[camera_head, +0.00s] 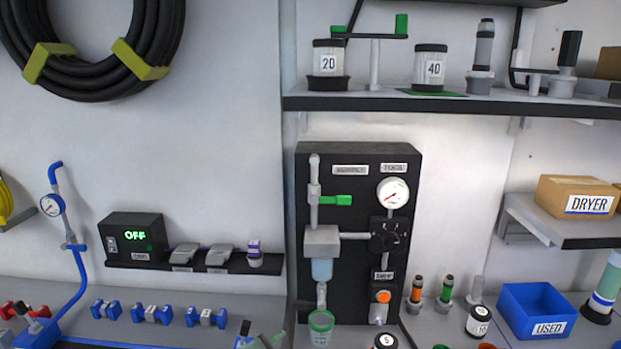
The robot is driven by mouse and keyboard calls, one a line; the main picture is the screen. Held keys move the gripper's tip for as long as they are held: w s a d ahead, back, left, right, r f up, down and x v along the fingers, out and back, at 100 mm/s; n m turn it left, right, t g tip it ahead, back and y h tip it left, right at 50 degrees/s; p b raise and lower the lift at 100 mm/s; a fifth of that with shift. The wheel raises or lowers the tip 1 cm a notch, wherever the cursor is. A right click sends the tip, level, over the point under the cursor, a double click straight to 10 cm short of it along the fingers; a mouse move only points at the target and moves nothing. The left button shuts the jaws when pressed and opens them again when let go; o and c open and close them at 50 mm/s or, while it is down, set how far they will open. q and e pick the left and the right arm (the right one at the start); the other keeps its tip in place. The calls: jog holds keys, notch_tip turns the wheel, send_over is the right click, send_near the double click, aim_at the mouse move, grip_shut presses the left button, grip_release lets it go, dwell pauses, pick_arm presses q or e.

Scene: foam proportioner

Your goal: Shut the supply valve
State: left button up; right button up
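A black panel (345,250) stands upright against the wall at the centre. On its upper left, a valve with a green lever handle (337,199) sits on a vertical grey pipe (314,207). The handle points right, level and crosswise to the pipe. A small label plate (350,169) is above it; its text is too blurred to read surely, so I cannot confirm this is the supply valve. A round gauge (393,193) and a black knob (388,235) are to its right. Neither of my grippers can be made out in the head view.
A shelf (450,101) with canisters overhangs the panel. Below are an orange button (383,296), a green-rimmed cup (321,326) and a blue USED bin (537,308). Left are a box reading OFF (133,238) and a blue pipe with gauge (66,235). Space before the green handle looks clear.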

pick_arm(q)
jog(key=s+a+f+n+g+y, duration=0.1)
jog(key=s+a+f+n+g, duration=0.3)
jog(key=s, duration=0.6)
jog(key=s+a+f+n+g+y, duration=0.1)
jog(key=s+a+f+n, duration=0.1)
jog(key=s+a+f, duration=0.6)
jog(key=s+a+f+n+g+y, duration=0.1)
jog(key=s+a+f+n+g, duration=0.15)
jog(key=s, duration=0.95)
notch_tip(320, 180, down, 30)
jog(key=s+a+g+b, duration=0.1)
jog(key=s+g+b, duration=0.1)
jog(key=s+b, duration=0.15)
jog(key=s+a+f+b, duration=0.2)
jog(key=s+a+f, duration=0.1)
jog(key=s+f, duration=1.2)
notch_tip(320, 180, down, 3)
jog(key=shift+s+r+n+g, duration=0.15)
jog(key=shift+n+g, duration=0.2)
